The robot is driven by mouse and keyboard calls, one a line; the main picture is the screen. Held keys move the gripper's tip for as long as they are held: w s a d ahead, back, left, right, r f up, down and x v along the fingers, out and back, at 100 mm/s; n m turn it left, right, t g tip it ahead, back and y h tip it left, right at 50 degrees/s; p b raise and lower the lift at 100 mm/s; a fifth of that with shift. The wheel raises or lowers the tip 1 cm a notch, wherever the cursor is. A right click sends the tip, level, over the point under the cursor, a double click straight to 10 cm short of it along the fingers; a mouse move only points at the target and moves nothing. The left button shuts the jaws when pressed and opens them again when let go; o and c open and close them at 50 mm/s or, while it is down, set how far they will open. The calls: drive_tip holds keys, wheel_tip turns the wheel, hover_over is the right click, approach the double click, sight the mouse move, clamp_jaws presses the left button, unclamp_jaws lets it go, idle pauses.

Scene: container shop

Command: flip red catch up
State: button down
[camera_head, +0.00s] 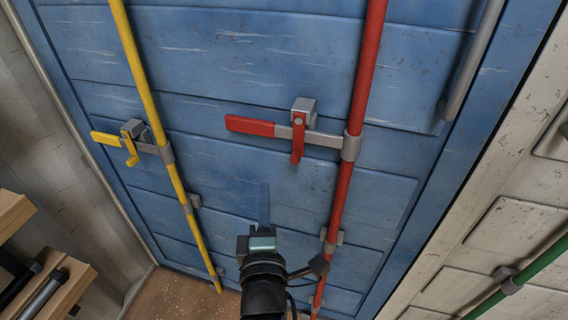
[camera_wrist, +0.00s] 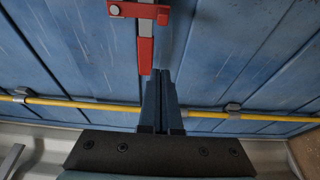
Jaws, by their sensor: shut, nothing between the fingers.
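The red catch (camera_head: 298,140) hangs down from a grey bracket (camera_head: 304,108) and crosses over the grey bar of the red lock handle (camera_head: 250,126). In the wrist view, the catch (camera_wrist: 138,10) is at the top, crossing the bar, and the red handle grip (camera_wrist: 145,56) is below it. My gripper (camera_head: 264,188) is shut and empty, pointing up the blue door below the handle and to the lower left of the catch. Its narrow shut fingers (camera_wrist: 161,76) show in the wrist view beside the grip's end. I cannot tell whether they touch the door.
A red lock rod (camera_head: 362,85) runs right of the catch. A yellow rod (camera_head: 150,105) with a yellow handle and catch (camera_head: 130,148) is at left. A green rod (camera_head: 535,270) is at lower right. Wooden shelving (camera_head: 45,275) stands at lower left.

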sight(297, 140)
drive_tip(key=w+p, duration=0.1)
drive_tip(key=w, duration=0.9)
drive_tip(key=shift+s+d, duration=0.3)
drive_tip(key=shift+d, duration=0.6)
drive_tip(key=shift+s+d, duration=0.3)
drive_tip(key=shift+d, duration=0.6)
